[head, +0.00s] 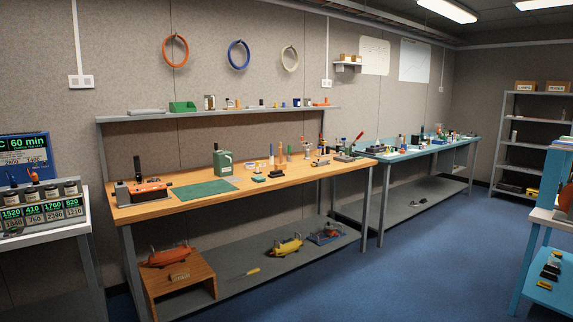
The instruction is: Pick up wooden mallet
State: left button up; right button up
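I cannot make out the wooden mallet for certain. A small wood-coloured upright item (307,149) stands toward the back right of the wooden-topped workbench (170,203). It is too small and far to tell whether it is a mallet. Other small upright tools stand beside it. Neither of my grippers is in view.
A blue bench (410,153) adjoins at right. Blue floor (400,265) in front is clear.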

aim_at(282, 166)
jog(key=i+z, duration=0.45)
jog(key=i, duration=2.95)
